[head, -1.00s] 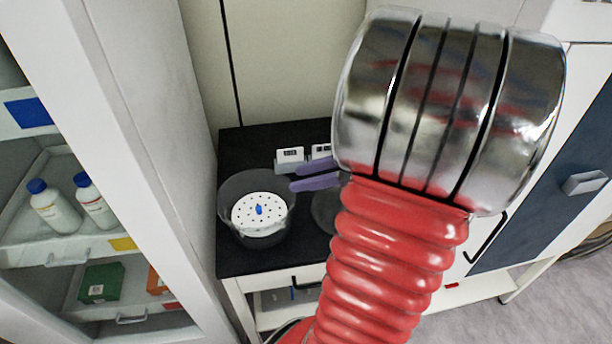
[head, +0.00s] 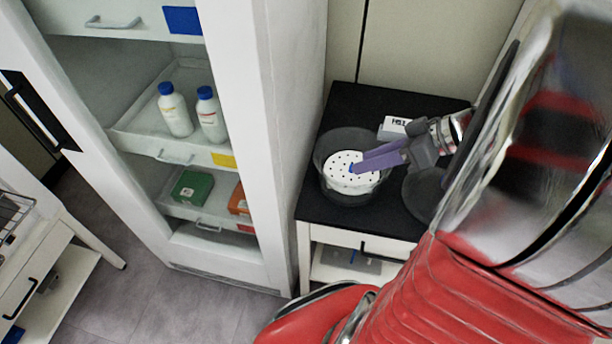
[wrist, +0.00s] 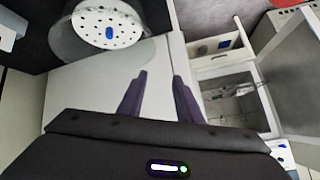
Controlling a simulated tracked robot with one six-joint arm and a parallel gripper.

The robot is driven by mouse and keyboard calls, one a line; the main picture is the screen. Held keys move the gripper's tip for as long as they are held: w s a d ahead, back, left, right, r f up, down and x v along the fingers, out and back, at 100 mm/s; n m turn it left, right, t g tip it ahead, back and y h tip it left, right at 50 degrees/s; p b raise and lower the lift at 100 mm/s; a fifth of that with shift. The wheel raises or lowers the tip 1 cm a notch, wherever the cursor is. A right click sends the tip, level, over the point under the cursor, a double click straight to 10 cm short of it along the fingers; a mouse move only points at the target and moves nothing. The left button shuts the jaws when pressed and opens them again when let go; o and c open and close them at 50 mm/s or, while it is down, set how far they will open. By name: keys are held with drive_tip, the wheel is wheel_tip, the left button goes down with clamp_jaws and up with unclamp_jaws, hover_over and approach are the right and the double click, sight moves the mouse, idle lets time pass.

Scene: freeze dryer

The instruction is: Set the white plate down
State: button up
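The white plate (head: 345,182) is round, with small holes and a blue knob (wrist: 109,33) at its centre. It lies level inside a clear round bowl (head: 326,150) on the black bench top (head: 312,200). In the wrist view the plate (wrist: 88,30) is at the upper left. My gripper (head: 358,164) has purple fingers, which overlap the plate in the head view. In the wrist view the fingers (wrist: 160,75) are apart with nothing between them, and the knob is off to their left. The gripper is not holding the plate.
A clear round piece (head: 418,196) sits right of the bowl, partly behind my arm. A white labelled block (head: 393,128) stands behind the bowl. An open white cabinet (head: 272,130) with bottles (head: 174,112) is left of the bench. An open drawer (wrist: 220,55) shows in the wrist view.

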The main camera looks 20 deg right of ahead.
drive_tip(key=s+a+r+m+h, duration=0.1)
drive_tip(key=a+r+m+h, duration=0.1)
drive_tip(key=a, duration=0.6)
drive_tip(key=s+a+r+m+g+h, duration=0.1)
drive_tip(key=s+a+r+m+h, duration=0.1)
drive_tip(key=a, duration=0.6)
drive_tip(key=shift+a+r+m+h, duration=0.25)
drive_tip(key=shift+r+m+h, duration=0.4)
drive_tip(key=shift+h, duration=0.65)
